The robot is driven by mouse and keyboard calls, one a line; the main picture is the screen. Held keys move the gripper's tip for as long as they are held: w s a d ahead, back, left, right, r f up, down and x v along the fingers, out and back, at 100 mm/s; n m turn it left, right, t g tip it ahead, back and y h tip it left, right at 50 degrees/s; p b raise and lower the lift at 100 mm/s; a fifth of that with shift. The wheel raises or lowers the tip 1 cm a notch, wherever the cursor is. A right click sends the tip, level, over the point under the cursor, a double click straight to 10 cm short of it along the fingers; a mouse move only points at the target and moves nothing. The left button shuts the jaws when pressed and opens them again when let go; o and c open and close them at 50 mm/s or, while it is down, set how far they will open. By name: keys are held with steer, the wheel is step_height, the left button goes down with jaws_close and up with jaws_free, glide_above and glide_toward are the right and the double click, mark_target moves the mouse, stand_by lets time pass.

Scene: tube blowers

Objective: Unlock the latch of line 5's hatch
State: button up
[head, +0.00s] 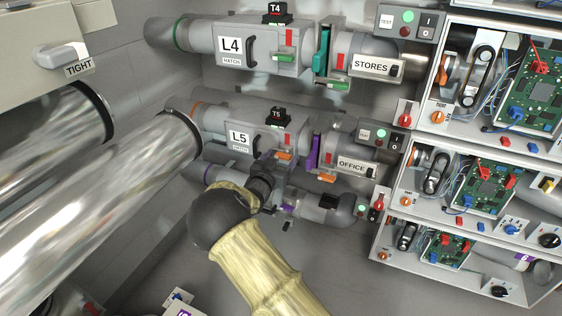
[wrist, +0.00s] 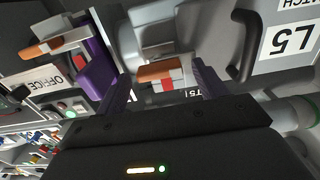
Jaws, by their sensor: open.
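The line 5 hatch (head: 240,138) is a grey cover labelled L5 with a black handle on the grey pipe; in the wrist view its label (wrist: 293,38) appears upside down. Its latch (head: 285,156) has an orange tab, which also shows in the wrist view (wrist: 155,72) with a small red patch beside it. My gripper (head: 274,164) is at the hatch's lower right, close to the latch. In the wrist view my gripper (wrist: 160,88) is open, with one purple finger on each side of the latch. I cannot tell whether the fingers touch it. The gripper body hides the latch's near side.
A purple gate plate (head: 313,150) and the OFFICE label (head: 352,165) stand to the right of the latch. The L4 line (head: 235,45) runs above. Another pipe (head: 325,205) passes below. Control boxes (head: 480,185) fill the right; large shiny pipes (head: 130,210) fill the left.

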steer(key=shift+w, duration=0.2)
steer(key=shift+c, duration=0.2)
steer(key=c, duration=0.9)
steer(key=shift+c, duration=0.2)
